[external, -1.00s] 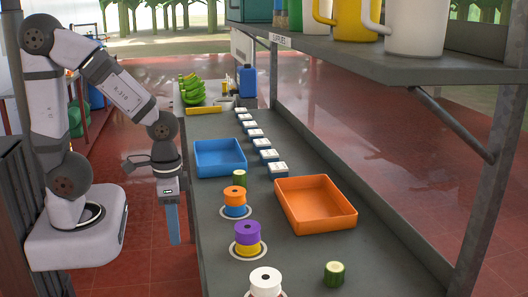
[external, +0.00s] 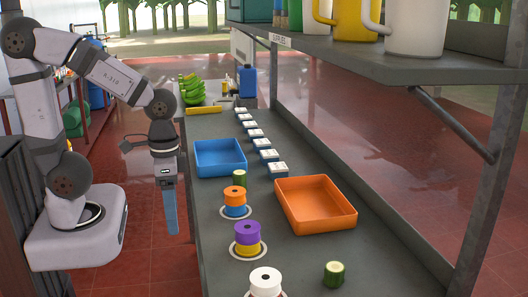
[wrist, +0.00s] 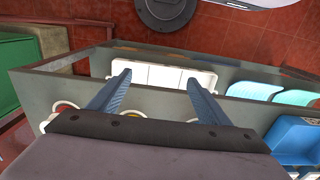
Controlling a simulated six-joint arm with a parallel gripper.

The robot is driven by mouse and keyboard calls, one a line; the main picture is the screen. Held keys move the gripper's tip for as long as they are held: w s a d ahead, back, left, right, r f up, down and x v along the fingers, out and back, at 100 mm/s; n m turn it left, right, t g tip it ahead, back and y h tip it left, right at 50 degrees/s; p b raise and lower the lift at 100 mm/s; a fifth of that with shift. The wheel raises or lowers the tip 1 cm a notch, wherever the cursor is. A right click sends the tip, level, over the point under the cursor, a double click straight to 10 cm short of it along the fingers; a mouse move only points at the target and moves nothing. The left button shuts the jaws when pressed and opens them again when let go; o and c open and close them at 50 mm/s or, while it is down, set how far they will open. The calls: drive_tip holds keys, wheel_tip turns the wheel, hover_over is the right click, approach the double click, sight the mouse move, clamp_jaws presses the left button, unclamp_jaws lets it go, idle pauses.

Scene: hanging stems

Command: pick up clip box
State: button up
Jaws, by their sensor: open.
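My gripper (external: 170,212) hangs pointing down beside the left long edge of the bench, over the gap next to my base. In the wrist view my gripper (wrist: 157,80) is open, its two blue fingers spread wide with nothing held. A white rectangular box with divided sections (wrist: 172,76) lies below and beyond the fingertips, along the bench's side; it may be the clip box, but I cannot tell for sure. It is hidden in the external view. Its gap from the fingertips is unclear.
Light cyan items (wrist: 256,91) lie right of the white box. On the bench are a blue tray (external: 220,172), an orange tray (external: 345,218), stacked spools (external: 247,235) and several small white-and-blue boxes (external: 278,168) in a row. A grey shelf (external: 400,62) overhangs the right side.

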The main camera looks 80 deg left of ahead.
drive_tip(key=w+r+n+t+h, duration=0.15)
drive_tip(key=w+r+n, duration=0.25)
drive_tip(key=w+n, duration=0.45)
drive_tip(key=n+t+y, duration=0.2)
drive_tip(key=n+t, duration=0.6)
drive_tip(key=n, duration=2)
hover_over(276, 166)
drive_tip(key=s, duration=0.5)
drive_tip(key=shift+h, duration=0.25)
drive_tip(key=f, duration=0.5)
drive_tip(key=shift+w+a+f, duration=0.1)
drive_tip(key=shift+w+a, duration=0.05)
drive_tip(key=shift+a, duration=0.15)
drive_tip(key=shift+f+m, duration=0.25)
drive_tip(key=shift+f, duration=0.25)
drive_tip(key=shift+d+p+x, duration=0.15)
drive_tip(key=shift+p+x, duration=0.35)
drive_tip(key=shift+x, duration=1.05)
drive_tip(key=shift+d+p+x, duration=0.15)
drive_tip(key=shift+p+x, duration=0.3)
drive_tip(key=shift+x, duration=1.1)
drive_tip(key=shift+w+f, duration=0.3)
drive_tip(key=shift+w, duration=0.1)
